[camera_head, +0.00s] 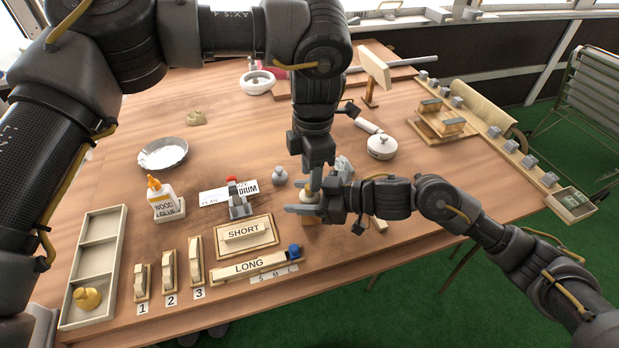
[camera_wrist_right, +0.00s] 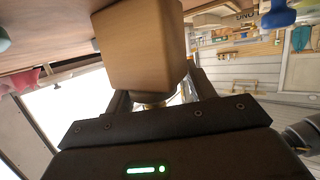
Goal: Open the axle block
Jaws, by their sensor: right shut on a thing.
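A tan wooden block (camera_wrist_right: 140,45) fills the upper middle of the right wrist view, right at the finger ends. I take it for the axle block, but no label shows. A small brass-coloured part (camera_wrist_right: 155,104) sits between the right fingers below it.
SHORT (camera_head: 244,233) and LONG (camera_head: 248,266) wooden pieces lie front centre, left of the grippers. A glue bottle (camera_head: 163,198), metal dish (camera_head: 163,153) and compartment tray (camera_head: 97,262) stand left. A lidded white pot (camera_head: 382,146) and wooden stand (camera_head: 440,126) are right.

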